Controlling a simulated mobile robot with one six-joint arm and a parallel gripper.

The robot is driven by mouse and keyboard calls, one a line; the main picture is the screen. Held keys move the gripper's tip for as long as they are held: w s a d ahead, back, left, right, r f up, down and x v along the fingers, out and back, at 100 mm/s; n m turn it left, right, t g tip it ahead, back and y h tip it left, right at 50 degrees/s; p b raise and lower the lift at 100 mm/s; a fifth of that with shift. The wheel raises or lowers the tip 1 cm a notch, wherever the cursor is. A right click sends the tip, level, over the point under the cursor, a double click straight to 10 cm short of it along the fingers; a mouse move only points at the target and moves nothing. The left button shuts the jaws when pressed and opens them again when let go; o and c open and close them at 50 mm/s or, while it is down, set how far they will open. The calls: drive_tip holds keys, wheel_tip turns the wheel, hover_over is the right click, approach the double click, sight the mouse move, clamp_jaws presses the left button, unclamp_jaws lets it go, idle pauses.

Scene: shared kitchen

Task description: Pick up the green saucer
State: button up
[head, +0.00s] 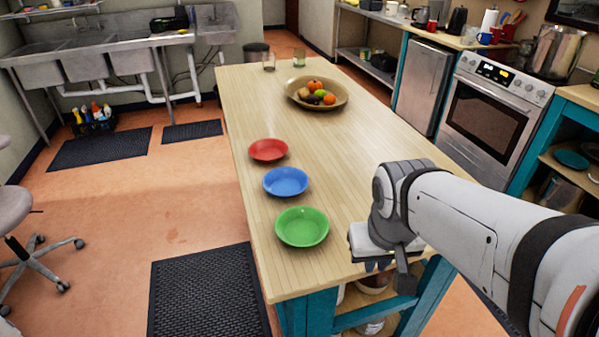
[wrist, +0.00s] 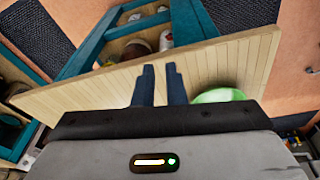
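The green saucer (head: 302,226) lies on the wooden table, nearest its front end in a row with a blue saucer (head: 285,182) and a red saucer (head: 268,150). My gripper (head: 378,266) is right of the green saucer, near the table's front right edge, apart from the saucer. In the wrist view my gripper (wrist: 160,68) shows two dark fingers with an empty gap between them. The green saucer (wrist: 218,96) also shows there, right of the fingers and partly hidden by the gripper body.
The wooden table (head: 350,130) has a fruit bowl (head: 317,104) and two glasses (head: 299,60) toward its far end. Shelves with jars sit under its near end. A stove (head: 492,115) and counters stand at right, sinks at back left. The table right of the saucers is clear.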

drive_tip(key=w+a+f+n+h+p, duration=0.1)
drive_tip(key=w+a+n+h+p, duration=0.2)
drive_tip(key=w+a, duration=0.55)
drive_tip(key=n+t+h, duration=0.2)
drive_tip(key=n+t, duration=0.1)
drive_tip(key=n, duration=0.2)
approach(280, 236)
drive_tip(key=shift+b+x, duration=0.3)
drive_tip(key=shift+x, duration=0.6)
drive_tip(key=shift+w+d+f, duration=0.1)
drive_tip(key=shift+d+f, duration=0.05)
drive_tip(key=x, duration=0.7)
drive_tip(key=shift+f+p, duration=0.1)
drive_tip(key=shift+p, duration=0.3)
clamp_jaws()
